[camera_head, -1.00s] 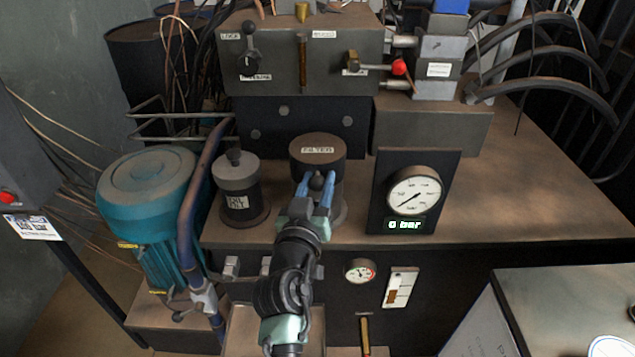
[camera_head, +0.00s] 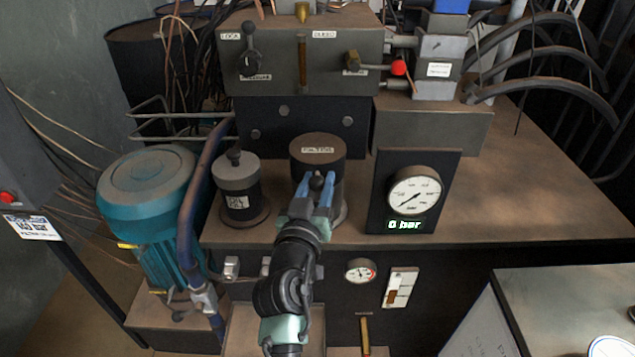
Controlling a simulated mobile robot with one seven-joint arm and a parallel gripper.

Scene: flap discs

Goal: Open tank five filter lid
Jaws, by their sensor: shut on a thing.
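The filter housing (camera_head: 318,152) is a dark brown cylinder with a flat round lid and a white label on its top. It stands on the tank top in the middle of the view. My gripper (camera_head: 317,183) is at the front of the housing, with its blue fingers on either side of a small dark knob (camera_head: 317,182). The fingers are shut on this knob. The lid sits level on the housing. My arm and gripper hide the lower front of the housing.
A smaller oil pot (camera_head: 238,190) with a black knob stands just left. A gauge panel (camera_head: 415,192) reading 0 bar stands close on the right. A teal motor (camera_head: 148,195) and blue pipe (camera_head: 187,220) are farther left. The tank top at right (camera_head: 530,205) is clear.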

